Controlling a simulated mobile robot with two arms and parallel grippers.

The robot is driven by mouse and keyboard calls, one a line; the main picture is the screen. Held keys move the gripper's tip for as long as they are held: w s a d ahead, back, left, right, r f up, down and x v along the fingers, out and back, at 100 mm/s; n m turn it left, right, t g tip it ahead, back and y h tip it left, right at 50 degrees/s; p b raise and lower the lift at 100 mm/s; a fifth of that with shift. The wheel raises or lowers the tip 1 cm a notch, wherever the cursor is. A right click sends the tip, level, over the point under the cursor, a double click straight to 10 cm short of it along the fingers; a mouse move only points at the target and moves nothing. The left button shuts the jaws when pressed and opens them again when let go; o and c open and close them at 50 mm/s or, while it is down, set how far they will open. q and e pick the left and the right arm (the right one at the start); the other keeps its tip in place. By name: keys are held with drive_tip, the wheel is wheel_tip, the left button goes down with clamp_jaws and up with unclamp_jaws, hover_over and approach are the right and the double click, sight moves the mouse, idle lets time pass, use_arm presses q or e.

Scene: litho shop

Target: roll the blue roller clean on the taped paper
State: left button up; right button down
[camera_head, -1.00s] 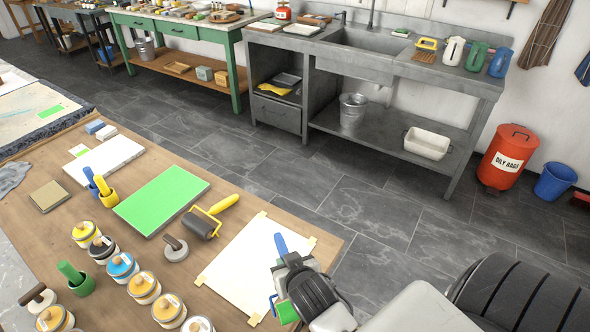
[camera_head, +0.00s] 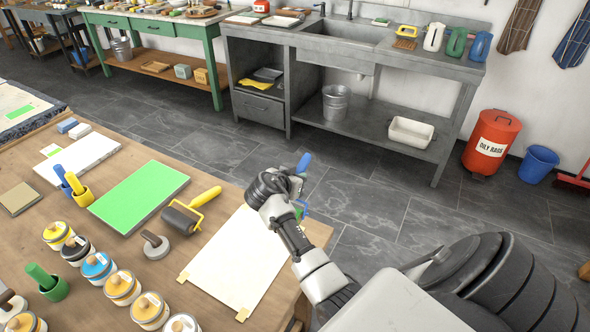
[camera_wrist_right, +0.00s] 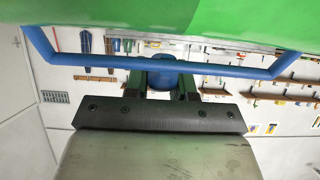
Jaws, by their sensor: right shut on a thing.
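My right gripper (camera_head: 292,186) is shut on the blue roller, whose blue handle (camera_head: 303,162) sticks up above the fingers. In the right wrist view the roller's green drum (camera_wrist_right: 190,22) fills the top, its blue frame (camera_wrist_right: 170,65) below it, with the grip between the fingers (camera_wrist_right: 165,80). The drum is mostly hidden behind my arm in the head view. The cream taped paper (camera_head: 225,262) lies on the wooden table, with tape at its visible corners; its visible part looks unmarked. The gripper is over the paper's far right edge, apparently raised. My left gripper is out of view.
A yellow-handled black roller (camera_head: 182,218) lies left of the paper, beside a green slab (camera_head: 138,196). A round knobbed grey weight (camera_head: 156,246) and several lidded ink jars (camera_head: 122,287) stand nearer. The sink bench (camera_head: 350,60) is beyond open floor.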

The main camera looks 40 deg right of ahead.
drive_tip(key=f, duration=0.1)
drive_tip(key=a+f, duration=0.1)
drive_tip(key=f, duration=0.1)
drive_tip(key=shift+s+a+f+b, duration=0.1)
drive_tip(key=shift+s+a+b, duration=0.1)
drive_tip(key=shift+b, duration=0.15)
use_arm(q)
drive_tip(key=p, duration=0.1)
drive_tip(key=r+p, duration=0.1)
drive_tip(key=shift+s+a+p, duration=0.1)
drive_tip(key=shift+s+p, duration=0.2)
use_arm(e)
drive_tip(key=s+a, duration=0.2)
drive_tip(key=a, duration=0.5)
drive_tip(key=s+a+f, duration=0.1)
drive_tip(key=s+a, duration=0.1)
drive_tip(key=a, duration=0.5)
drive_tip(key=s+a, duration=0.3)
drive_tip(key=a, duration=0.4)
drive_tip(key=shift+s+f, duration=0.1)
drive_tip(key=shift+f, duration=0.1)
use_arm(q)
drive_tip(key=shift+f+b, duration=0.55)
drive_tip(key=shift+b, duration=0.05)
use_arm(e)
drive_tip(key=shift+f, duration=0.6)
drive_tip(key=shift+d, duration=0.1)
